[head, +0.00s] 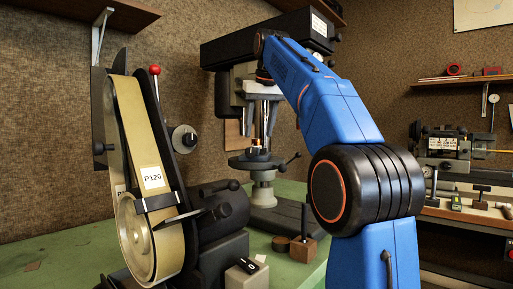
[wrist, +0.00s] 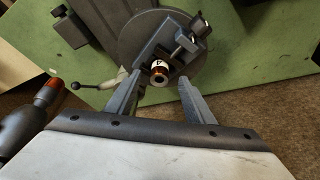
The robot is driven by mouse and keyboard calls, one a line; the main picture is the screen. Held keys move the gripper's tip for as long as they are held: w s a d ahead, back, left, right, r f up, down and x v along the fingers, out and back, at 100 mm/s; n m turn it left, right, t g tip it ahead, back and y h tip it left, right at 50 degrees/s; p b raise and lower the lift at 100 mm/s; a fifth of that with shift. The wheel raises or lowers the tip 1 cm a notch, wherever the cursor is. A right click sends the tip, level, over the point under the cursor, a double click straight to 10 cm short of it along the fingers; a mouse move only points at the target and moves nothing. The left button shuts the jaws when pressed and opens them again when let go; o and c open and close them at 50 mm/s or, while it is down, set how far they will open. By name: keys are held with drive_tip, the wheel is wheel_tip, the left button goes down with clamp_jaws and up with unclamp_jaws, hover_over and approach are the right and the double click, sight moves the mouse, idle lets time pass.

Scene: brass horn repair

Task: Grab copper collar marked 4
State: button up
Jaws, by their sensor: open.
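A copper collar (wrist: 159,80) with a white label sits at a clamp-like fixture (wrist: 158,50) on the round grey table (wrist: 125,42) of a drill press. My gripper (wrist: 160,79) is open, with one finger on each side of the collar and a gap on both sides. In the head view my gripper (head: 262,118) points down above the press table (head: 250,163), where a small copper-coloured piece (head: 256,149) shows.
A belt sander (head: 138,190) marked P120 stands at the front left. The drill press head (head: 232,50) is close behind my arm. A lever handle (head: 288,161) sticks out from the press table. A tool bench (head: 450,205) is at the right.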

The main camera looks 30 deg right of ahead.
drive_tip(key=shift+w, duration=0.35)
drive_tip(key=shift+w+f, duration=0.15)
drive_tip(key=shift+x, duration=1.35)
clamp_jaws()
